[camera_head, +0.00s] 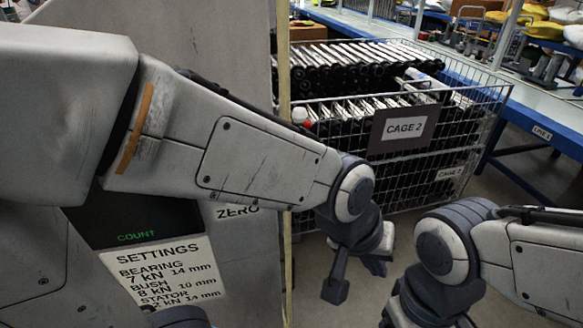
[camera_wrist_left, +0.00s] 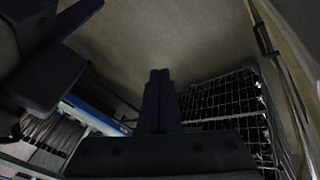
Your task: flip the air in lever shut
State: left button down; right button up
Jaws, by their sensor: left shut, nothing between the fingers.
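No air in lever can be made out in either view. My left gripper (camera_head: 377,266) hangs below its wrist in front of the wire cage, pointing down, small and partly hidden by the wrist. In the left wrist view its two dark fingers (camera_wrist_left: 160,75) are together with nothing between them, over bare floor. My left arm covers much of the machine panel in the head view. My right arm comes in from the right, and its gripper is not in the picture.
A wire cage (camera_head: 404,128) marked CAGE 2 holds many tubes behind my left wrist. A grey machine with a settings sheet (camera_head: 165,277) and a COUNT display (camera_head: 137,236) stands at the left. A blue bench (camera_head: 545,125) runs along the right.

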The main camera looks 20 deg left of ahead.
pick_arm(q)
jog(key=w+d+f+n+t+h+b, duration=0.2)
jog(key=w+d+f+n+t+b, duration=0.1)
jog(key=w+f+n+b, duration=0.45)
jog(key=w+a+r+n+t+y+b, duration=0.1)
jog(key=w+r+n+t+b, duration=0.1)
jog(key=w+n+t+b, duration=0.55)
jog(key=w+a+r+n+t+y+b, duration=0.1)
jog(key=w+r+n+t+b, duration=0.1)
jog(key=w+n+t+b, duration=0.5)
jog(key=s+a+n+g+y+b, duration=0.1)
jog(key=a+n+g+y+b, duration=0.1)
jog(key=a+n+y+b, duration=0.6)
jog(key=s+a+f+n+g+y+b, duration=0.1)
jog(key=a+n+g+y+b, duration=0.1)
jog(key=a+n+y+b, duration=0.5)
jog(key=n+y+b, duration=0.2)
jog(key=n+y, duration=0.4)
jog(key=n, duration=0.6)
jog(key=shift+s+a+f+b, duration=0.25)
jog(key=shift+s+a+b, duration=0.05)
jog(key=shift+a, duration=0.05)
pick_arm(e)
notch_tip(320, 180, down, 42)
jog(key=a+y, duration=0.1)
jog(key=a, duration=0.1)
jog(key=shift+w+f+n, duration=0.25)
jog(key=shift+w+n, duration=0.15)
jog(key=shift+w, duration=0.05)
